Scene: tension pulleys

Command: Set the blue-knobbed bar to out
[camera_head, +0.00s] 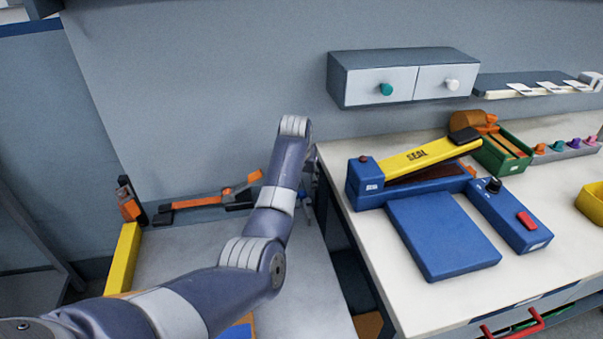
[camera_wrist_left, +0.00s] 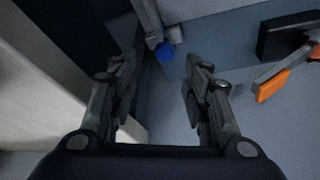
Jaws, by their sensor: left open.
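The blue knob (camera_wrist_left: 164,51) shows in the left wrist view, at the end of a grey bar (camera_wrist_left: 146,18) beside a blue-grey surface. My left gripper (camera_wrist_left: 160,66) is open, its two fingers on either side of the view. The knob lies beyond the fingertips, roughly centred between them, and nothing is held. I cannot tell how far ahead of the tips it is. In the head view my left arm (camera_head: 270,215) reaches to the gap beside the white table and hides most of the gripper and the bar.
The white table (camera_head: 395,290) on the right carries a blue sealer with a yellow SEAL arm (camera_head: 420,155). An orange lever device (camera_head: 215,198) lies on the lower grey surface (camera_head: 165,255); an orange part (camera_wrist_left: 272,86) shows right of the gripper. Wall drawers (camera_head: 380,85) hang above.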

